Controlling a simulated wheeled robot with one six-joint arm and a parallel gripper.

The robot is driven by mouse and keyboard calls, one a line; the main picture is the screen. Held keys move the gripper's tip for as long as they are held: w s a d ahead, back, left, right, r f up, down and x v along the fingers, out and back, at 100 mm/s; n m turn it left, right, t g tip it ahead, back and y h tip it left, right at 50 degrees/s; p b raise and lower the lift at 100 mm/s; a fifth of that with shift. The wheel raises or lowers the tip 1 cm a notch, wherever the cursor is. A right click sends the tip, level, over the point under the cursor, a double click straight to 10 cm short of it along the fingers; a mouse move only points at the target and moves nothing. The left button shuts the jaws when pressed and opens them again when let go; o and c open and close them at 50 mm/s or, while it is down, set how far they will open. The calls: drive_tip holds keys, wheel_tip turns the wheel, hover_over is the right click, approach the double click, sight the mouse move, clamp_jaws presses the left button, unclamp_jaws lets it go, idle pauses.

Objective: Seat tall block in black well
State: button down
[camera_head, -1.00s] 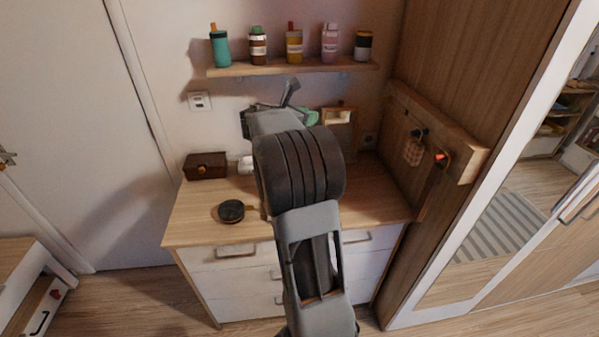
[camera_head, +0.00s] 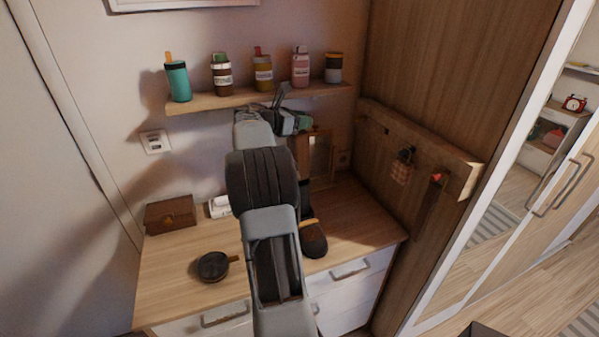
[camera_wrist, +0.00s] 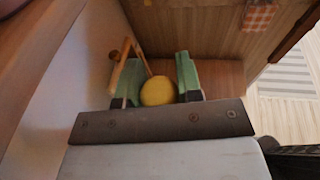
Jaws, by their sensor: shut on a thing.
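My gripper (camera_head: 303,122) is in front of the wall, just below the right half of the shelf. In the wrist view its green fingers (camera_wrist: 158,80) are shut on a rounded yellow thing (camera_wrist: 157,92), seen end-on close to the palm. I cannot tell whether it is the tall block, as its length is hidden. In the head view my arm and gripper hide it. I cannot make out a black well for certain. A round black thing (camera_head: 212,266) lies on the dresser top, and a dark rounded thing with an orange-brown edge (camera_head: 313,240) stands right of my arm.
Several colored containers, including a teal one (camera_head: 178,80), stand on the wall shelf (camera_head: 215,101) close above my gripper. A brown box (camera_head: 170,214) and a white thing (camera_head: 219,206) sit at the dresser's back. A wooden frame (camera_head: 320,155) stands behind. A hook rail (camera_head: 418,140) is at right.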

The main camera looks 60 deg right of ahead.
sight(301, 167)
wheel_tip(301, 167, down, 18)
drive_tip(key=shift+a+r+p, duration=0.1)
drive_tip(key=shift+r+p, duration=0.15)
drive_tip(key=shift+p, duration=0.65)
drive_tip(key=c, duration=0.8)
unclamp_jaws()
drive_tip(key=shift+w, duration=0.1)
drive_tip(key=w+a+r+m+t+y+b, duration=0.1)
drive_tip(key=a+r+m+t+y+b, duration=0.15)
drive_tip(key=a, duration=1.15)
drive_tip(key=w+a+r+m+t+y+b, duration=0.1)
drive_tip(key=a+r+m+t+y, duration=0.15)
drive_tip(key=a, duration=1.15)
drive_tip(key=s+a+m+t+y, duration=0.2)
drive_tip(key=a+y, duration=0.1)
drive_tip(key=a, duration=0.4)
drive_tip(key=s+a+f+m+t+y, duration=0.1)
drive_tip(key=s+a+m+t+y, duration=0.1)
drive_tip(key=a, duration=0.5)
drive_tip(key=s+a+f+m+t+y, duration=0.1)
drive_tip(key=s+a+m+t+y, duration=0.1)
drive_tip(key=a, duration=0.6)
drive_tip(key=shift+s+m+y, duration=0.75)
drive_tip(key=shift+m+y, duration=0.15)
drive_tip(key=shift+y, duration=0.1)
